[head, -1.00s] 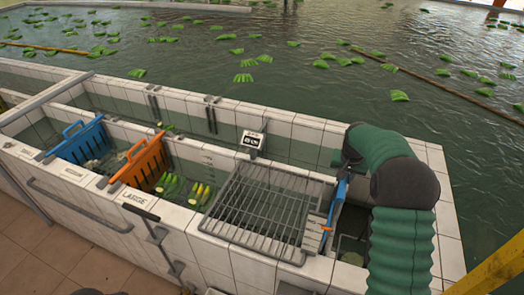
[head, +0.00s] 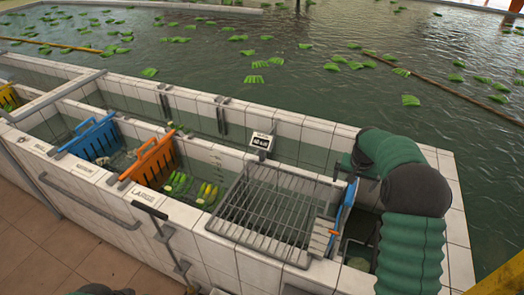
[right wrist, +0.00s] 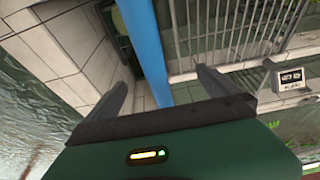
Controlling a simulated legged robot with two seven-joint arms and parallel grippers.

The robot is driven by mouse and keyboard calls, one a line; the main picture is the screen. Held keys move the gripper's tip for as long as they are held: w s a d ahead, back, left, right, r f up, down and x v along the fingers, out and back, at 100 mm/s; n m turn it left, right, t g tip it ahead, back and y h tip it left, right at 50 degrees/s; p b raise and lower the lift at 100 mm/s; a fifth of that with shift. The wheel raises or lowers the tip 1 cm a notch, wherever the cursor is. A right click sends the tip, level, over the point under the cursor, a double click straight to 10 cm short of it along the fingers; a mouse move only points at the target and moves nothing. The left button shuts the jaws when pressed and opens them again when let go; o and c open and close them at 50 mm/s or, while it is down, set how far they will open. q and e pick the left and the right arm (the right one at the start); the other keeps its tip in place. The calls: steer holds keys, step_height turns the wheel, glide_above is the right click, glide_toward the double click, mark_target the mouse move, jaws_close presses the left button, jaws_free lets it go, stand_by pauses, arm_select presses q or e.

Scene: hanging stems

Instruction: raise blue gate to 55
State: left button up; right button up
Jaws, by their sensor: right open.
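A narrow blue gate (head: 346,205) stands at the right end of the metal grate, seen nearly edge-on in the head view. A pale plate with marks (head: 322,234) is beside it; its figures are too small to read. My right gripper (head: 346,176) is at the top of this gate, partly hidden by my green arm. In the right wrist view the blue gate (right wrist: 145,45) shows as a blue bar between the two open fingers of my right gripper (right wrist: 160,88), apart from both as far as I can see. My left gripper is not in view.
A metal grate (head: 265,215) covers the tiled channel left of the gate. A small display (head: 262,143) stands on the wall behind. An orange slotted divider (head: 150,160) and another blue one (head: 95,140) stand further left. Open water with green bunches lies behind.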

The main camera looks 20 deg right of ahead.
steer(key=p+v, duration=0.5)
steer(key=v, duration=0.5)
steer(key=shift+p, duration=0.35)
steer(key=shift+r, duration=0.3)
steer(key=shift+s+a+r, duration=0.1)
steer(key=shift+s+r, duration=0.05)
steer(key=shift+s, duration=0.05)
steer(key=shift+w, duration=0.1)
